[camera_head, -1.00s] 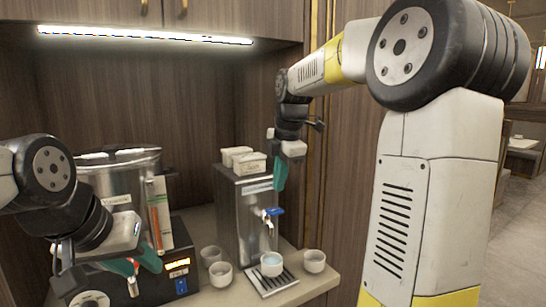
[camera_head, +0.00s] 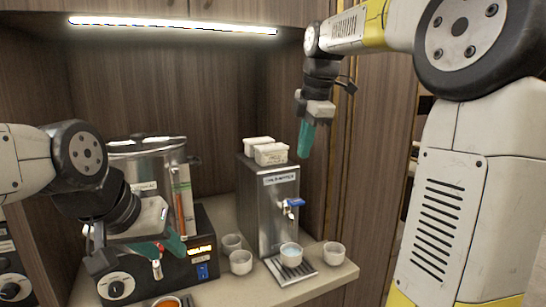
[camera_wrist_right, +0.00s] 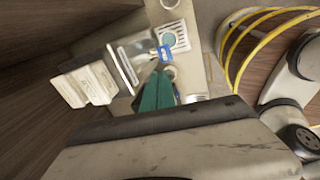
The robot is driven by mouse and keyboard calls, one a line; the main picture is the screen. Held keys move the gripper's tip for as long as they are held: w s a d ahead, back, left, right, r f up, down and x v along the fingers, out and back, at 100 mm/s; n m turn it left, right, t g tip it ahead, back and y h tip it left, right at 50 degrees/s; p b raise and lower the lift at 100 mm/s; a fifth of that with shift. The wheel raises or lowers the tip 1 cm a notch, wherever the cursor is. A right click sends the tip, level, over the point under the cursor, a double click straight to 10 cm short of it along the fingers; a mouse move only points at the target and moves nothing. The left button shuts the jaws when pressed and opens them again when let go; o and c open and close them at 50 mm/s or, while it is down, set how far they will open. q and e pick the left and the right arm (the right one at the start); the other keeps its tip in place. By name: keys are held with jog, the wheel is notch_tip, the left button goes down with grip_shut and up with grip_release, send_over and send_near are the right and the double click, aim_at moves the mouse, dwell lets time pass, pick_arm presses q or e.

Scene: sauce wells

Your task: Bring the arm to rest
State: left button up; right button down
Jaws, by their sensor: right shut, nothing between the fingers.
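My right gripper (camera_head: 304,152) hangs in the air to the right of the steel water dispenser (camera_head: 270,212), its teal fingers pointing down. They are closed together and empty, and also show in the right wrist view (camera_wrist_right: 157,80). My left gripper (camera_head: 160,246) is low in front of the steel pot (camera_head: 150,165). Its teal fingers are spread on either side of the pot's tap (camera_head: 156,268); whether they touch it I cannot tell.
White cups (camera_head: 240,262) stand on the counter (camera_head: 325,286). One cup (camera_head: 291,255) with pale blue liquid is on the drip tray (camera_head: 284,277) under the dispenser's blue-handled tap (camera_head: 294,203). A cup of reddish-brown liquid (camera_head: 167,302) is below the pot's tap. White tubs (camera_head: 271,153) top the dispenser.

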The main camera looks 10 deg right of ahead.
jog(key=s+f+m+t, duration=0.1)
jog(key=s+f+m, duration=0.5)
jog(key=s+m, duration=0.4)
jog(key=s+f+m+t+y, duration=0.1)
jog(key=s+f+m+t, duration=0.1)
jog(key=s+f+m, duration=0.4)
jog(key=s+m, duration=0.4)
jog(key=shift+s+a, duration=0.35)
jog(key=shift+a, duration=0.05)
jog(key=shift+f, duration=0.1)
jog(key=w+r+n+g, duration=0.2)
jog(key=w+r+n, duration=0.2)
jog(key=w+n, duration=0.3)
jog(key=w+r+n+g+h, duration=0.1)
jog(key=w+r+n+g, duration=0.1)
jog(key=w+r+n, duration=0.2)
jog(key=w+r+n+g+h, duration=0.1)
jog(key=w+r+n, duration=0.4)
jog(key=w+n, duration=0.5)
jog(key=shift+w+g, duration=0.5)
jog(key=shift+w, duration=0.9)
jog(key=shift+f, duration=0.1)
